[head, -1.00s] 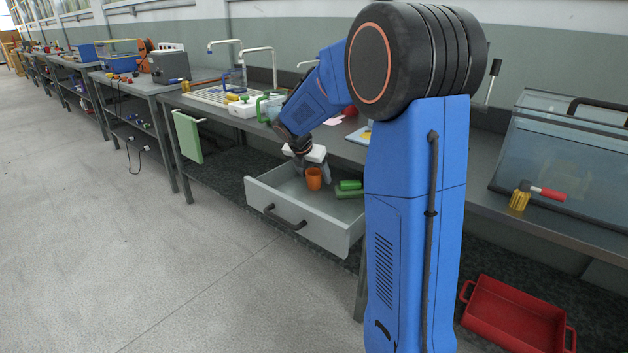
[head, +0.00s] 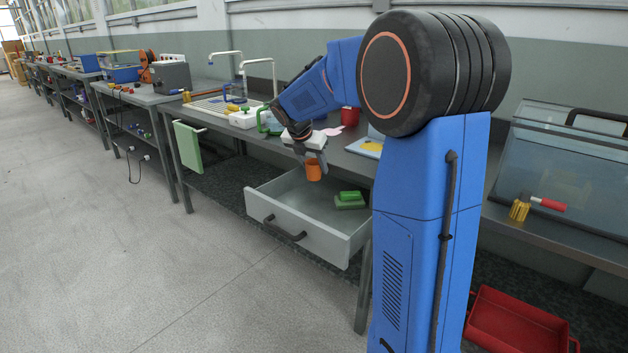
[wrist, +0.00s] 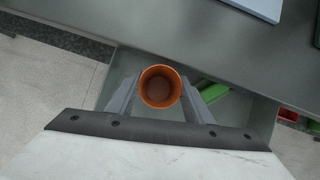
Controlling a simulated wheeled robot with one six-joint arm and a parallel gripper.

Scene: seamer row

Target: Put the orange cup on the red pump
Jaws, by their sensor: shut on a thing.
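The orange cup (head: 313,171) is held upright above the open drawer (head: 306,234), with its open mouth up in the wrist view (wrist: 160,87). My gripper (head: 316,162) is shut on it, a finger on either side. A red object (head: 350,116) stands on the bench behind my arm. It is partly hidden, and I cannot tell whether it is the red pump.
Green blocks (head: 349,199) lie in the drawer. A blue-and-yellow flat item (head: 367,147) and pink paper (head: 332,131) lie on the bench. A green jug-like thing (head: 268,121) stands near the sink. A red crate (head: 520,325) is low at right.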

